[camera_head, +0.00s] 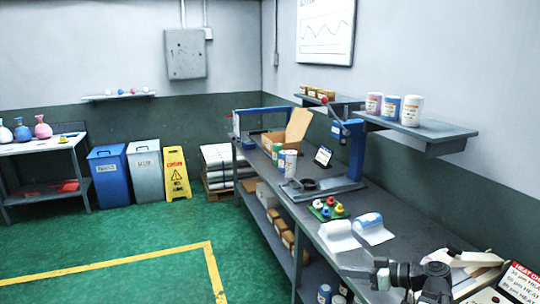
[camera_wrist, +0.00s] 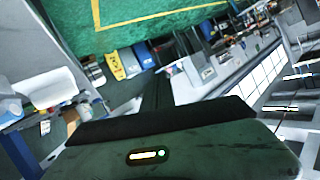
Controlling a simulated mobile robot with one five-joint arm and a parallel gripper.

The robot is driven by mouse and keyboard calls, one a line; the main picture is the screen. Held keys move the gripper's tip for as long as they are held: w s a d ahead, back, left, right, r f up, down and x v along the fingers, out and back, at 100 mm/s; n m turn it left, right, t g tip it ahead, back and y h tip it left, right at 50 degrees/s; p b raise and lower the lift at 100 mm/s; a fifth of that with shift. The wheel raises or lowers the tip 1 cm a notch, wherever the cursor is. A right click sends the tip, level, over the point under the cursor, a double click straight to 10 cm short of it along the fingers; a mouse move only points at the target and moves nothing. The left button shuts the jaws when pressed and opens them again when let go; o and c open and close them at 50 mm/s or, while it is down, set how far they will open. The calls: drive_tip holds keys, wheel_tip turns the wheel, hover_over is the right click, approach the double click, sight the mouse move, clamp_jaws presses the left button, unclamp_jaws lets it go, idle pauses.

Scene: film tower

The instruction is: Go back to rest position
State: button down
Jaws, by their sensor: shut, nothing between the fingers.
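My gripper (camera_head: 379,279) shows at the lower right of the head view, at the end of my dark, folded arm. It is shut and holds nothing. It is close to the front edge of the grey workbench (camera_head: 322,222), near the bench's near end. The fingers are small in this view, and the gap between them and the bench top cannot be judged.
White sheets with a blue-and-white roll (camera_head: 369,220) and a green tray (camera_head: 328,209) of coloured pieces lie on the bench. A blue press (camera_head: 355,150) stands farther back. A heat chart sign (camera_head: 519,283) is at the right. Green floor (camera_head: 130,240) is open to the left.

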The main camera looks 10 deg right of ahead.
drive_tip(key=s+a+f+n+g+h, duration=0.15)
drive_tip(key=a+f+g, duration=0.35)
drive_tip(key=a, duration=0.6)
drive_tip(key=s+a+f+m+g+h, duration=0.1)
drive_tip(key=a+f+g+h, duration=0.35)
drive_tip(key=a, duration=0.75)
drive_tip(key=s+d+f+m+h, duration=0.1)
drive_tip(key=d+f+m+h, duration=0.4)
drive_tip(key=d+m, duration=0.2)
drive_tip(key=shift+d+f+m+t, duration=0.25)
drive_tip(key=shift+d+m+t, duration=0.15)
drive_tip(key=shift+d, duration=0.4)
